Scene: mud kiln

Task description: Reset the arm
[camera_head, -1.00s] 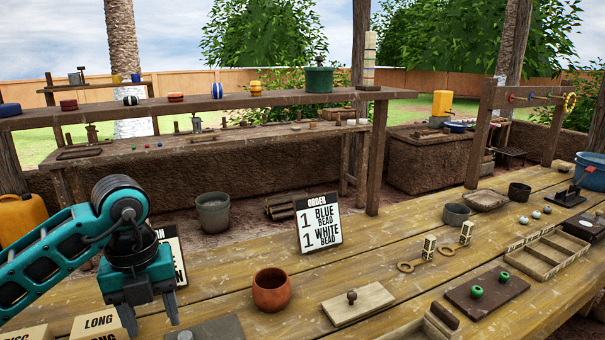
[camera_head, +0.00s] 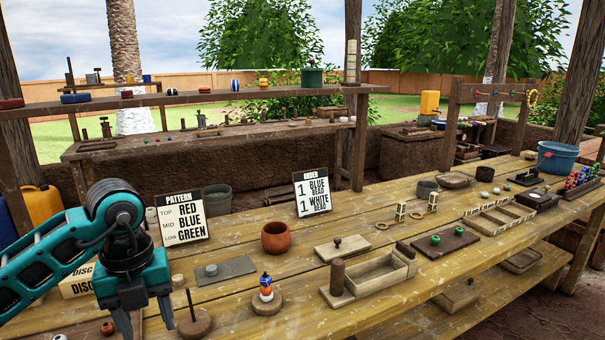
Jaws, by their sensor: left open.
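My left arm comes in from the left, and my left gripper (camera_head: 145,322) points down over the near left part of the wooden table (camera_head: 350,290). Its two fingers are apart with nothing seen between them, and the fingertips are near the bottom of the picture. It is just left of a round base with an upright peg (camera_head: 195,320). My right gripper is not in view.
Pattern (camera_head: 182,217) and order (camera_head: 312,192) signs stand behind. A blue bucket (camera_head: 559,157) is far right.

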